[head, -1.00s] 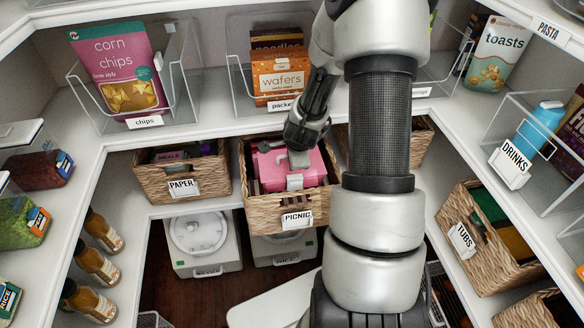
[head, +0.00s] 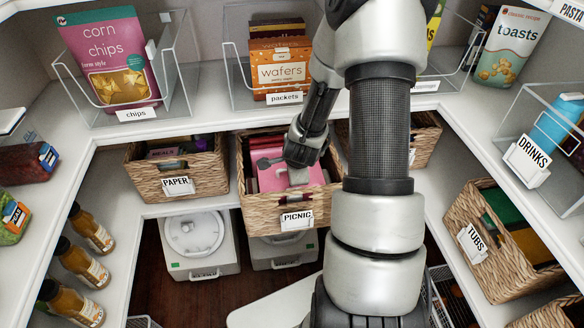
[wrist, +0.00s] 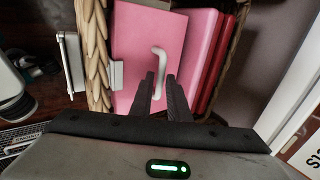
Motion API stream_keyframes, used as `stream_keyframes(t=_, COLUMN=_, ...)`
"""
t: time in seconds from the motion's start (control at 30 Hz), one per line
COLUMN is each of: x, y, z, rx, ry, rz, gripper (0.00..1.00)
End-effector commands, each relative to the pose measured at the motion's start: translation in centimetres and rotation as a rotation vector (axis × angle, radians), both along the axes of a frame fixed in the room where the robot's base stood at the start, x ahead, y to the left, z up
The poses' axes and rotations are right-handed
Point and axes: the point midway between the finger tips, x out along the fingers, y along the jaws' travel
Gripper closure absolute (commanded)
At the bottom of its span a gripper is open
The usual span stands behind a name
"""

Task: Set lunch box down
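The pink lunch box (head: 284,178), with a pale grey handle, is inside the wicker basket labelled PICNIC (head: 262,214). Its top faces up and its front latch shows just above the basket label. My gripper (head: 297,172) is above the box, reaching down at its handle. In the wrist view the lunch box (wrist: 135,45) lies below my gripper (wrist: 160,78), and the fingers are close together on either side of the handle (wrist: 162,58). The box's underside and its contact with the basket floor are hidden.
Red and pink items (wrist: 220,55) fill the basket beside the lunch box. The PAPER basket (head: 147,184) is at the left. A clear bin with a wafers box (head: 283,75) stands on the shelf above. The TUBS basket (head: 465,216) is at the right.

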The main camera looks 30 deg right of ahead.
Motion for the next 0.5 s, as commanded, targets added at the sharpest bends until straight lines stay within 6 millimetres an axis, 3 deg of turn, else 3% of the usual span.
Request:
stream_keyframes(t=0.33, x=0.0, y=0.0, z=0.1, rx=0.0, ry=0.0, rz=0.0, gripper=0.73)
stream_keyframes(t=0.5, x=-0.6, y=0.2, z=1.5, rx=0.0, ry=-0.001, rz=0.0, gripper=0.73)
